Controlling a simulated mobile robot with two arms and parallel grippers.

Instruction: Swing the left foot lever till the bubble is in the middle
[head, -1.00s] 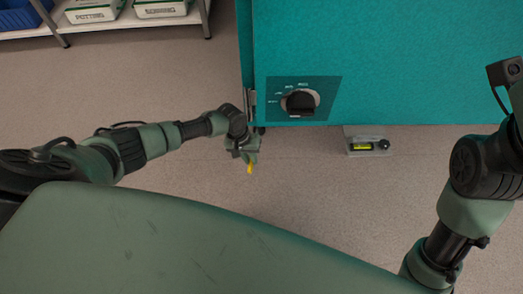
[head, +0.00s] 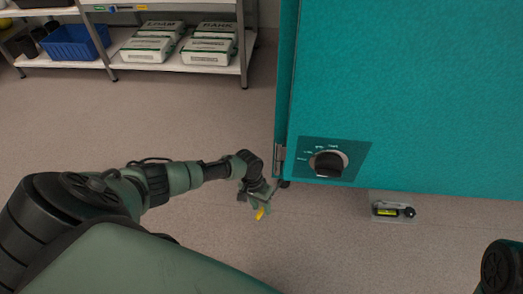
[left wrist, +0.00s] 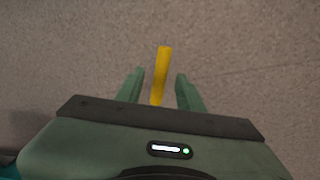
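The left foot lever (head: 260,214) shows as a yellow tip below the near left corner of the teal chamber (head: 420,90). My left gripper (head: 257,203) is low at that corner, around the lever. In the left wrist view the yellow lever (left wrist: 161,75) stands between the two green fingers of my left gripper (left wrist: 159,82), with a gap on each side. The spirit level (head: 393,210) sits low at the chamber's front edge, with a yellow-green vial. Its bubble is too small to place. My right gripper is out of view.
A black dial (head: 329,163) is on the chamber front. A shelf unit (head: 175,66) with white bags (head: 208,45) and a blue bin (head: 76,42) stands at the back left. The floor (head: 130,120) between is clear.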

